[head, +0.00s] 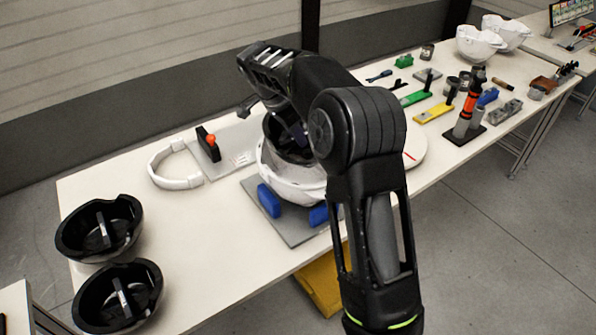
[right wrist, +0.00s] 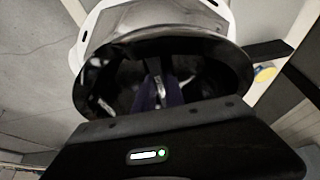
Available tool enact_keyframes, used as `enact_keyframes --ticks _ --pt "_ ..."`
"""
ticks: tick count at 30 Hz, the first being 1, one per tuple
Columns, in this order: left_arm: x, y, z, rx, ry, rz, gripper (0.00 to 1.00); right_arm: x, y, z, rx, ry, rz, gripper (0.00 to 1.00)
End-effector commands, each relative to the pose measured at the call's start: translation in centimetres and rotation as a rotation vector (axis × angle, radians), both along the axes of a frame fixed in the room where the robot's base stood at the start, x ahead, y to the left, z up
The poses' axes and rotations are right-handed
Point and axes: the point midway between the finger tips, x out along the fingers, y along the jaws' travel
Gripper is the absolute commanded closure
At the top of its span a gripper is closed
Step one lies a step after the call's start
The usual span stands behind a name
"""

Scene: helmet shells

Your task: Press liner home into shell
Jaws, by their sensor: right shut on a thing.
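The white shell (head: 290,186) sits on a grey plate with blue blocks, near the middle of the table in the head view. A black liner (head: 274,147) stands at the shell's opening, its upper part above the white rim. My arm hides its right side, so I cannot tell how deep it sits. In the right wrist view, the liner (right wrist: 210,88) is an open black bowl with a bar across its middle. My right gripper (right wrist: 159,92) is shut on that bar inside the bowl. My left gripper is not in view.
Two more black liners (head: 98,228) (head: 118,296) lie at the table's left end. Tools and two white shells (head: 478,44) (head: 507,30) fill the right end.

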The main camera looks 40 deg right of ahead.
Motion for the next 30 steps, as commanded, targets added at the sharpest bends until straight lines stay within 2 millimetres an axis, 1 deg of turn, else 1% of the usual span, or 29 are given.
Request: enact_keyframes --ticks 3,6,9,16,18,20,24,27,30 --pt "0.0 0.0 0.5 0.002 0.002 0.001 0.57 -0.1 0.0 -1.9 0.0 0.006 0.001 1.0" --pt "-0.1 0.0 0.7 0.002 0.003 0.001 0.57 -0.1 0.0 -3.2 0.0 0.003 0.0 1.0" --pt "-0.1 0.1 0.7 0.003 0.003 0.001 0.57 0.0 0.0 -3.7 0.0 0.001 0.001 1.0" --pt "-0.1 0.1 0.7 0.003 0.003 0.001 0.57 0.0 0.0 -3.7 0.0 0.0 0.0 1.0" --pt "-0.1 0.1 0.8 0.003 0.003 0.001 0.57 0.0 0.0 -4.0 0.0 0.002 0.0 1.0" --pt "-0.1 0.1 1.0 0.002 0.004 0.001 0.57 0.0 0.0 -4.6 0.0 0.003 0.001 1.0" --pt "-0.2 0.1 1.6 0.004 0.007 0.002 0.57 -0.1 0.0 -6.9 0.001 0.004 0.0 1.0" --pt "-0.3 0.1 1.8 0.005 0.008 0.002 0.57 -0.1 0.0 -8.2 0.0 0.003 0.001 1.0" --pt "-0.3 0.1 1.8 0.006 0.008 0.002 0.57 0.0 0.0 -8.7 0.0 0.001 0.001 1.0"
